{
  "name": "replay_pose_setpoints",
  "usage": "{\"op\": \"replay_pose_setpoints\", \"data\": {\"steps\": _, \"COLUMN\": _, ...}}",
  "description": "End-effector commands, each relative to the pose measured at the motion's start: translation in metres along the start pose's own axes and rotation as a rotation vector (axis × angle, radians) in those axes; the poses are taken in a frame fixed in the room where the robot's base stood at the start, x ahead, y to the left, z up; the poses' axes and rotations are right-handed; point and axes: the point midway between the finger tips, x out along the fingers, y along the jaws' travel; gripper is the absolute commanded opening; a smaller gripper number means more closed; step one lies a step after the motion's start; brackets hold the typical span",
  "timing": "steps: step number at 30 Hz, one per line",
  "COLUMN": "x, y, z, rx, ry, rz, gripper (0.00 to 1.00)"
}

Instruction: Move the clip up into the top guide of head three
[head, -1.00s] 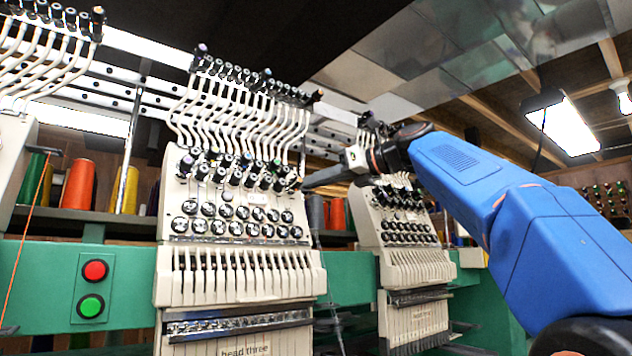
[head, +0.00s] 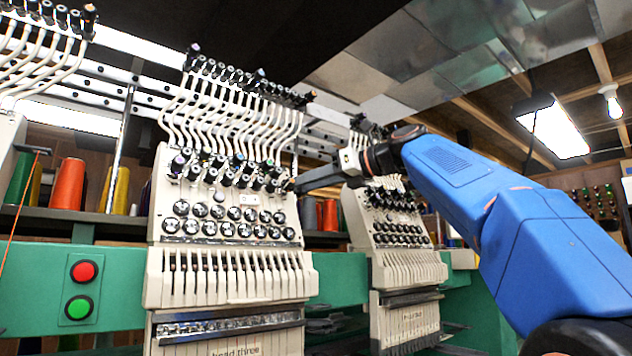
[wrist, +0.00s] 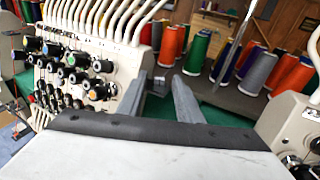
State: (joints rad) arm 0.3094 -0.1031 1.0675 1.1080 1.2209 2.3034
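Head three (head: 222,265) is the cream machine head left of centre in the head view, with its name on the lower plate. White thread tubes and dark guides top it, with black knobs below. My gripper (head: 292,187) is at its right side, beside the upper knobs; whether it touches cannot be told. In the wrist view the two grey fingers of my gripper (wrist: 162,76) stand apart. A small grey piece shows between them; I cannot tell whether it is the clip or something behind. No clip can be made out surely.
Another cream head (head: 400,235) stands close to the right, behind my gripper. A green beam (head: 115,320) with a red button (head: 84,270) and green button (head: 79,308) runs below. Thread cones (wrist: 199,52) stand on a shelf behind. An orange thread hangs at far left.

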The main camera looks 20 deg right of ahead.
Motion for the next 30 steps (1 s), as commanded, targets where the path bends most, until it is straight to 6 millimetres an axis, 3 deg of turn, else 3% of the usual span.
{"op": "replay_pose_setpoints", "data": {"steps": 5, "x": -0.009, "y": 0.000, "z": 0.000, "rx": 0.000, "ry": 0.000, "rz": -0.001, "gripper": 0.33}}
{"op": "replay_pose_setpoints", "data": {"steps": 30, "x": -0.107, "y": -0.001, "z": 0.000, "rx": 0.000, "ry": 0.000, "rz": -0.004, "gripper": 0.33}}
